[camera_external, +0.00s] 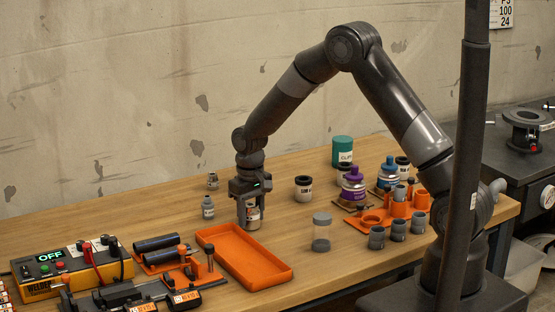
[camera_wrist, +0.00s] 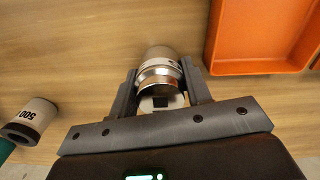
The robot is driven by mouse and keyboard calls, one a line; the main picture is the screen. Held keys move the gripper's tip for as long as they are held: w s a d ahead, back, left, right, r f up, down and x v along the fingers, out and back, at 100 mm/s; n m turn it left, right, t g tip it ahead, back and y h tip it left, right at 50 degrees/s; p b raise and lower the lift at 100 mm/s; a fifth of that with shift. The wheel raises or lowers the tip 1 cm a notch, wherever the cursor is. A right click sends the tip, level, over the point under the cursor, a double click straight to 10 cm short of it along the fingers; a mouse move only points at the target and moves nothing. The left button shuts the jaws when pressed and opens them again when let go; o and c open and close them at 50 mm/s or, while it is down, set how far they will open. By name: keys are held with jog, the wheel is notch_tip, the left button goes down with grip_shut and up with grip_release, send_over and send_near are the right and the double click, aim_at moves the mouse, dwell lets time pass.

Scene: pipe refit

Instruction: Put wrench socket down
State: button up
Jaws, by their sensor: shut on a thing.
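In the wrist view the socket (camera_wrist: 160,62) sits between the two fingers of my gripper (camera_wrist: 159,75), with a shiny metal ring and a dark square opening facing the camera. It is upright, at or just above the wooden table (camera_external: 290,245); I cannot tell whether it touches.
An empty orange tray (camera_external: 243,256) lies just in front of the socket; it also shows in the wrist view (camera_wrist: 262,35). Small grey fittings (camera_external: 208,207) stand to the left. A welder box (camera_external: 72,268) is front left.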

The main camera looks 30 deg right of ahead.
aim_at(253, 205)
jog(key=shift+f, duration=0.1)
jog(key=o, duration=1.2)
jog(key=shift+c, duration=0.2)
notch_tip(253, 205, up, 12)
jog(key=s+d+r+t, duration=0.1)
jog(key=s+d+r, duration=0.45)
jog(key=r, duration=0.45)
jog(key=s+d+r+m+t, duration=0.1)
jog(key=s+d+r, duration=0.3)
jog(key=s, duration=0.5)
jog(key=s+d+r+m+t, duration=0.1)
jog(key=s+d+r+t, duration=0.1)
jog(key=s+d+r, duration=0.3)
jog(key=s+d, duration=0.3)
jog(key=s, duration=0.1)
jog(key=shift+t, duration=0.8)
jog(key=s, duration=0.2)
jog(key=s+d, duration=0.1)
jog(key=s, duration=0.2)
jog(key=s+d+f, duration=0.1)
jog(key=s, duration=0.1)
jog(key=shift+s+d, duration=0.2)
jog(key=shift+d, duration=0.05)
jog(key=shift+c, duration=0.3)
